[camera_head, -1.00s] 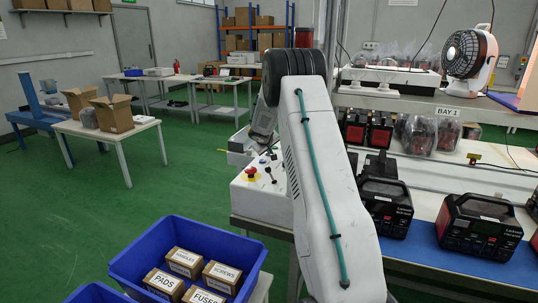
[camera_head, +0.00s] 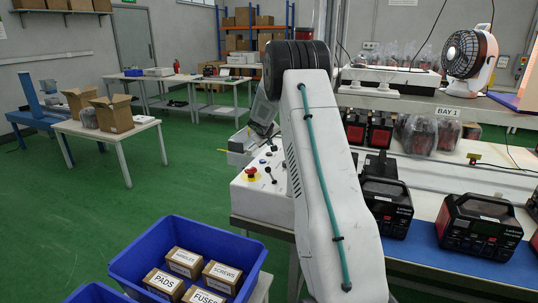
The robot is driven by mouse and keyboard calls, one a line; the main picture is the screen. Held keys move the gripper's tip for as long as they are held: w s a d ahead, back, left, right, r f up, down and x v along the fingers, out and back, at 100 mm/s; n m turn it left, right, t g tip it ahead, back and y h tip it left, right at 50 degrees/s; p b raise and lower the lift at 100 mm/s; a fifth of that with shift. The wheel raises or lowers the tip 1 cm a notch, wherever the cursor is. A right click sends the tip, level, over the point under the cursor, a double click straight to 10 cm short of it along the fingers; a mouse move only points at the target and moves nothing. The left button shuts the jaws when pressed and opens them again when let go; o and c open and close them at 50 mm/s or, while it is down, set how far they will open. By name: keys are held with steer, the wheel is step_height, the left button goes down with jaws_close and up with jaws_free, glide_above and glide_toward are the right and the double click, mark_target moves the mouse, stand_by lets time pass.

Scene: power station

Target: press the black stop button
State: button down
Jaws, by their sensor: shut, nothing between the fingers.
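A white control box (camera_head: 258,203) stands left of my arm, at the end of the bench. Its sloped top carries a red mushroom button on a yellow base (camera_head: 250,174), a black-knobbed lever (camera_head: 270,172) and several small dark controls (camera_head: 262,160). I cannot tell which of these is the black stop button; part of the panel is hidden behind my arm. My gripper (camera_head: 264,129) hangs over the far part of the panel, beside my forearm. It is small and partly hidden, shut and empty. I see no clear contact with a button.
A blue bin (camera_head: 123,268) with labelled boxes stands at the front left. Black power units (camera_head: 480,225) sit on the blue-topped bench at right, below a shelf with a fan (camera_head: 468,54).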

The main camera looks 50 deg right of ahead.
mark_target(268, 156)
steer(key=shift+r, duration=1.45)
steer(key=s+a+r+g+y, duration=0.1)
steer(key=s+a+r, duration=0.45)
steer(key=a, duration=0.45)
steer(key=s+a+r+y, duration=0.1)
steer(key=s+a+r, duration=0.4)
steer(key=a, duration=0.4)
steer(key=s+a+r+g+y, duration=0.1)
steer(key=s+a+r, duration=0.4)
steer(key=a, duration=0.5)
steer(key=s+a+f+y, duration=0.1)
steer(key=s+a+f, duration=0.1)
steer(key=s+a, duration=0.5)
steer(key=s+a+f+n+g+y, duration=0.1)
steer(key=s+a+y, duration=0.1)
steer(key=s+a, duration=0.5)
steer(key=s+a+f+n+g+y, duration=0.1)
steer(key=s+a, duration=0.6)
steer(key=s, duration=0.9)
steer(key=shift+s+a+f+y, duration=0.15)
steer(key=shift+s+f+y, duration=0.2)
steer(key=shift+f, duration=0.45)
